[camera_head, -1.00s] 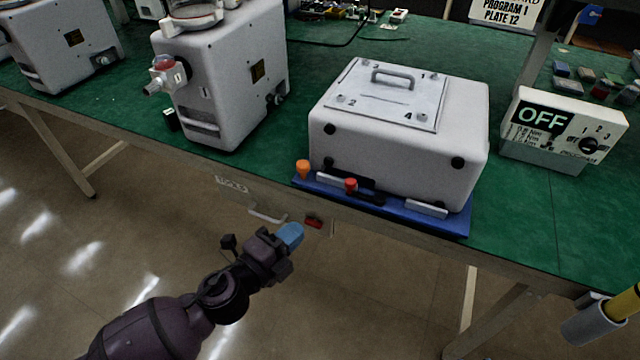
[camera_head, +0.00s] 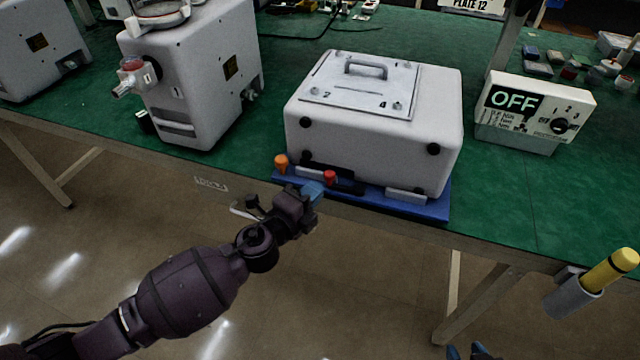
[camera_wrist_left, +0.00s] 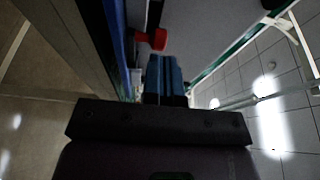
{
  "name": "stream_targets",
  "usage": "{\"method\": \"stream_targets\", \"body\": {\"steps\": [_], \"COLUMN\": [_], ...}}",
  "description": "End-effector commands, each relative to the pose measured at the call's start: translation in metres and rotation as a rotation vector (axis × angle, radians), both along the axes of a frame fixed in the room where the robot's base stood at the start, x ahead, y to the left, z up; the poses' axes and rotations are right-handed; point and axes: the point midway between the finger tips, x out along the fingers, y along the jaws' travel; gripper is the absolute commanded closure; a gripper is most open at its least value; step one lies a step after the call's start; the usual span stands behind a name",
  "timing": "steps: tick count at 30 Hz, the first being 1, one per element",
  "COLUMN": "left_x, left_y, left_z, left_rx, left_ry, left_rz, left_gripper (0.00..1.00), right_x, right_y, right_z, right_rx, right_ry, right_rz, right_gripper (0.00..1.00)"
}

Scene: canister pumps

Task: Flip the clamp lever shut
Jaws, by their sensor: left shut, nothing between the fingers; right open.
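A red-tipped lever (camera_head: 330,177) with dark parts beside it sits at the front of the blue base plate (camera_head: 430,211) under the white canister pump housing (camera_head: 373,135); it looks like the clamp lever. The red tip also shows in the left wrist view (camera_wrist_left: 152,39), just beyond the fingertips. My left gripper (camera_head: 314,189) is shut and empty, its blue fingers just in front of and below the red tip; whether they touch cannot be told. The fingers show together in the left wrist view (camera_wrist_left: 165,78). My right gripper (camera_head: 467,352) shows only open blue fingertips at the bottom edge.
An orange knob (camera_head: 281,161) stands left of the red tip. An OFF control box (camera_head: 533,113) is to the right, another pump (camera_head: 190,80) to the left. A yellow-handled item in a grey holder (camera_head: 590,284) hangs at the table's right front. The floor before the table is open.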

Motion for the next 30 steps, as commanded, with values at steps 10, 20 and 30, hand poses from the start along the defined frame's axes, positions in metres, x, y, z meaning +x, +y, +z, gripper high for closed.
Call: {"method": "stream_targets", "body": {"steps": [10, 20, 30], "left_x": [0.020, 0.021, 0.037], "left_y": [-0.014, -0.014, -0.019], "left_z": [0.000, 0.000, 0.001], "left_rx": [0.000, 0.000, -0.001], "left_ry": [0.000, 0.000, 0.000], "left_rz": [0.001, 0.001, 0.001], "left_gripper": [1.00, 1.00, 1.00], "right_x": [0.002, 0.002, 0.000], "right_y": [0.003, 0.001, -0.001], "right_z": [0.001, 0.002, -0.002], "right_rx": [0.008, 0.002, -0.006], "right_ry": [-0.005, -0.005, 0.002], "right_rz": [-0.005, 0.001, 0.008], "right_gripper": [0.58, 0.58, 0.58]}}
